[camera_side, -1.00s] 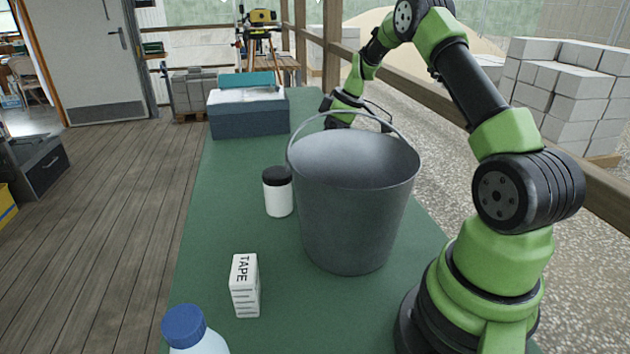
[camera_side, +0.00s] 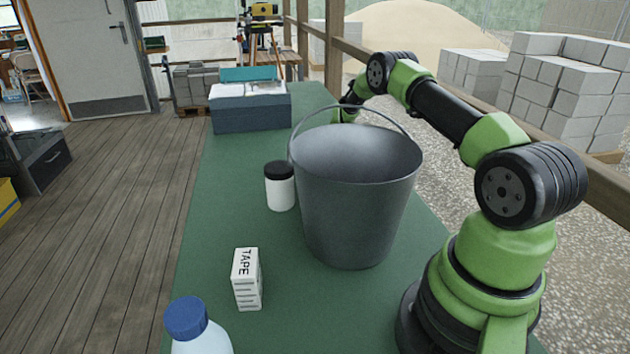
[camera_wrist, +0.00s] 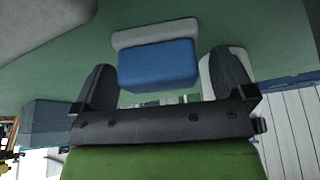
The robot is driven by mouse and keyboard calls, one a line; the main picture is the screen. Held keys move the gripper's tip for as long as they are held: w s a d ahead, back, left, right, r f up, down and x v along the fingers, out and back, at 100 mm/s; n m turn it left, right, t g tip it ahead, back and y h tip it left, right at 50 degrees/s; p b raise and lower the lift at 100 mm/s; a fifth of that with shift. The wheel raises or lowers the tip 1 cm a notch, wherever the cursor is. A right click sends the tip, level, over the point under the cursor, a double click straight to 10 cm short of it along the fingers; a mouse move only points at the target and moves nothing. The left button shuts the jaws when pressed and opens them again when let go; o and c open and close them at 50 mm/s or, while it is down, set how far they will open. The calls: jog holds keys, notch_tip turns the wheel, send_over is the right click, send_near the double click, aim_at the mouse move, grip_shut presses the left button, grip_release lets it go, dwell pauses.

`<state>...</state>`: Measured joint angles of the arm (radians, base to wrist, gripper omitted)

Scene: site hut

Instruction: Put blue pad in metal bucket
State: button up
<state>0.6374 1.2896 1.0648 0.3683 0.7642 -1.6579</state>
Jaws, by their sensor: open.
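The blue pad (camera_wrist: 158,66) shows in the wrist view as a blue block with a pale grey layer along one side. It lies between the two spread fingers of my gripper (camera_wrist: 162,82), apart from both. My gripper is open and low over the green table. The metal bucket (camera_side: 355,210) stands upright on the table in the side view, its handle raised. The bucket hides my gripper and the pad in the side view. A rounded grey form at the wrist view's upper left (camera_wrist: 40,22) may be the bucket; I cannot tell.
A black-lidded white jar (camera_side: 281,187) stands left of the bucket. A tape box (camera_side: 247,280) and a blue-capped bottle (camera_side: 194,328) are nearer the front. A dark blue-grey box (camera_side: 250,110) sits at the back left.

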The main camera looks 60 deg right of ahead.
jog(key=shift+c, duration=0.2)
jog(key=c, duration=1)
jog(key=shift+r, duration=0.1)
jog(key=shift+c, duration=0.2)
